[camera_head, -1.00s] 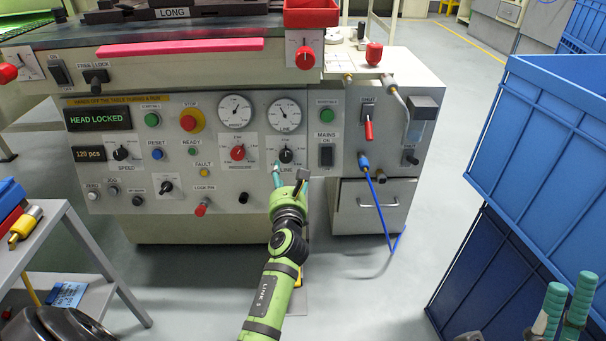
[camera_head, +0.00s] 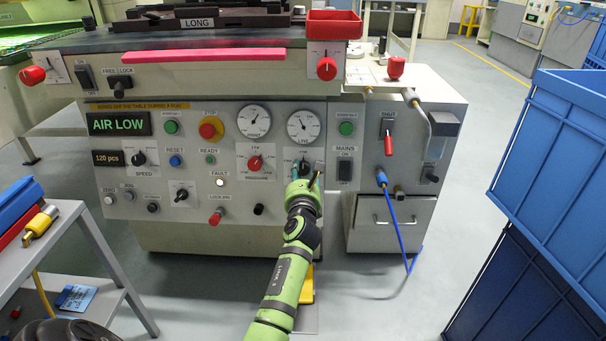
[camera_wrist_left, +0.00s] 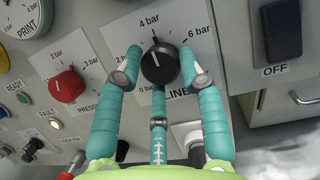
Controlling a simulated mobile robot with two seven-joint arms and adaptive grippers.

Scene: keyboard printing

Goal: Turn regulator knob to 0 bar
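The black LINE regulator knob (camera_head: 304,167) sits on the machine's front panel below the LINE gauge (camera_head: 303,127). It fills the middle of the left wrist view (camera_wrist_left: 160,63), its white mark pointing up and slightly left, near the 4 bar label. My left gripper (camera_head: 306,180) is at the knob. In the wrist view its teal fingertips (camera_wrist_left: 160,60) flank the knob left and right, with a third finger below. The side fingertips look right beside the knob's edge; whether they press on it is unclear. My right gripper is out of view.
The red PRESSURE knob (camera_head: 255,163) is left of the LINE knob. The MAINS switch (camera_head: 344,170) is to its right. The display (camera_head: 119,122) reads AIR LOW, and the FAULT lamp (camera_head: 220,183) is lit. Blue crates (camera_head: 548,150) stand at the right, a grey shelf (camera_head: 75,225) at the left.

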